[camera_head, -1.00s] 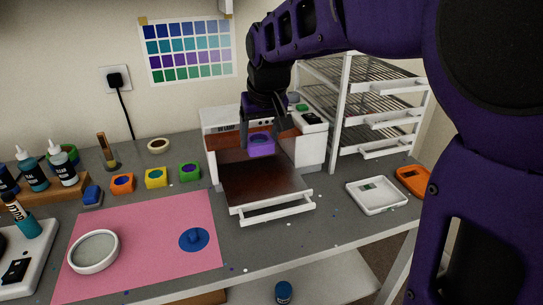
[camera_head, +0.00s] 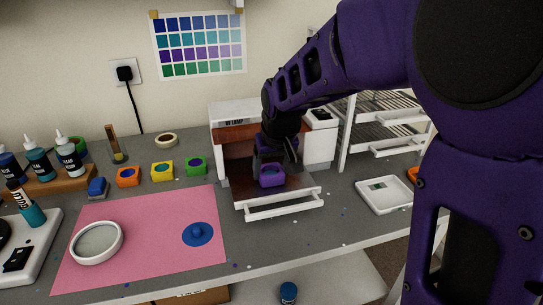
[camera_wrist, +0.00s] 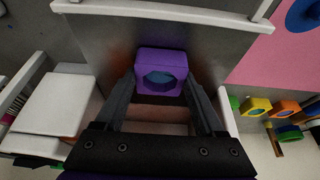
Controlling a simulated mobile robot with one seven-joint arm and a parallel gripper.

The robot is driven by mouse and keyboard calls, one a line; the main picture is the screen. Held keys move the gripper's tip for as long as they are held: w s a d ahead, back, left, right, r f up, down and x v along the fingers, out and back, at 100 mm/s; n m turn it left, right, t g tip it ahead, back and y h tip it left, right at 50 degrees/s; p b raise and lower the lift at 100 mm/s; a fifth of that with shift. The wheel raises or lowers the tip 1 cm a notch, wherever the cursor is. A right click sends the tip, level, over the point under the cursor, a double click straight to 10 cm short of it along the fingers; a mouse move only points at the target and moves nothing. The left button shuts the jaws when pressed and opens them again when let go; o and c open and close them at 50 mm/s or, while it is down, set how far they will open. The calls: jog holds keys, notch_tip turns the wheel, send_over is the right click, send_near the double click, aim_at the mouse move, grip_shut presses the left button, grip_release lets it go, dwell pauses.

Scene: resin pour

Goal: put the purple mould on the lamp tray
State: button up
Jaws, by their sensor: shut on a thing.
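The purple mould (camera_head: 271,180) is a small block with a round hollow showing blue inside. My gripper (camera_head: 272,164) is shut on it, and the wrist view shows the mould (camera_wrist: 160,58) between the two fingers (camera_wrist: 158,92). The lamp tray (camera_head: 240,183) is pulled out of the white lamp box (camera_head: 319,147); its dark floor also shows in the wrist view (camera_wrist: 208,32). The mould is over the front half of the tray, low down. I cannot tell whether its underside touches the tray floor. My gripper hides part of the tray's back.
Green (camera_head: 196,166), yellow (camera_head: 162,172) and orange (camera_head: 128,177) moulds stand left of the lamp box. A pink mat (camera_head: 140,240) with a round dish (camera_head: 97,243) lies at front left. A white scale (camera_head: 384,195) and a wire rack (camera_head: 385,130) are to the right.

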jog(key=shift+f, duration=0.2)
jog(key=o, duration=1.3)
jog(key=shift+r, duration=0.1)
jog(key=shift+o, duration=0.2)
jog(key=shift+r, duration=0.3)
jog(key=p+v, duration=0.7)
jog(key=v, duration=0.4)
jog(key=shift+s+r, duration=0.25)
jog(key=shift+r, duration=0.1)
jog(key=shift+d, duration=0.1)
